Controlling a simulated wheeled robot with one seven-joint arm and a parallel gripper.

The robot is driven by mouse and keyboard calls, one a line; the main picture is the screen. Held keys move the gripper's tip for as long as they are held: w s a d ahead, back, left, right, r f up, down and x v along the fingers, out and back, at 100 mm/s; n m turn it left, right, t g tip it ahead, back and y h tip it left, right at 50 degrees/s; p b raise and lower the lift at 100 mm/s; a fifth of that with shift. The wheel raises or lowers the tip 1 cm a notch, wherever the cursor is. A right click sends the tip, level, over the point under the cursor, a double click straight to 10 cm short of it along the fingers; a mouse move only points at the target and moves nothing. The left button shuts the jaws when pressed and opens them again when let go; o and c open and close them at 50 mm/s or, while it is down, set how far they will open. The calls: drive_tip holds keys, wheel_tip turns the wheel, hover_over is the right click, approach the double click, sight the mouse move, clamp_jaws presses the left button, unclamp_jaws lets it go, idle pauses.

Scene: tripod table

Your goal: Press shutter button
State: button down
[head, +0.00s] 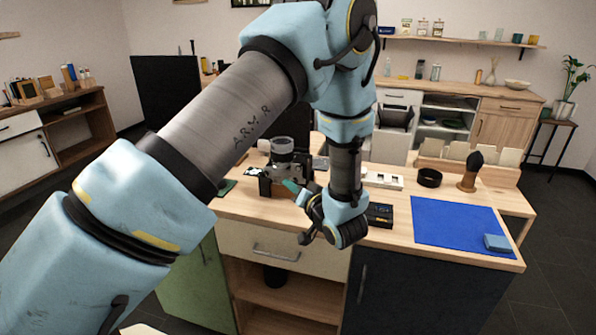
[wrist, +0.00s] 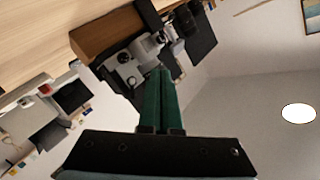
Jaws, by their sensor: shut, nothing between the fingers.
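A silver and black camera (head: 287,167) stands on the wooden table, its lens facing up or away at the top. In the wrist view the camera (wrist: 126,62) shows its silver top with dials and a black body, tilted in the picture. My gripper (head: 292,187) has green fingers, closed together and empty, at the camera's right front side. In the wrist view the fingers (wrist: 158,75) end close to the silver top plate. I cannot tell whether they touch it. The shutter button is too small to make out.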

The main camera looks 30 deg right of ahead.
drive_tip(key=shift+w+d, duration=1.85)
drive_tip(key=shift+w, duration=0.15)
drive_tip(key=shift+w+d, duration=0.1)
idle(0.6)
drive_tip(key=shift+w+d, duration=0.2)
drive_tip(key=shift+w+d, duration=0.15)
drive_tip(key=shift+w, duration=0.05)
idle(0.6)
drive_tip(key=shift+s+a, duration=0.5)
drive_tip(key=shift+s, duration=0.1)
drive_tip(key=s+a, duration=0.3)
drive_tip(key=shift+s+a+p, duration=0.2)
drive_tip(key=shift+s+p, duration=0.05)
drive_tip(key=shift+p, duration=0.05)
idle(0.4)
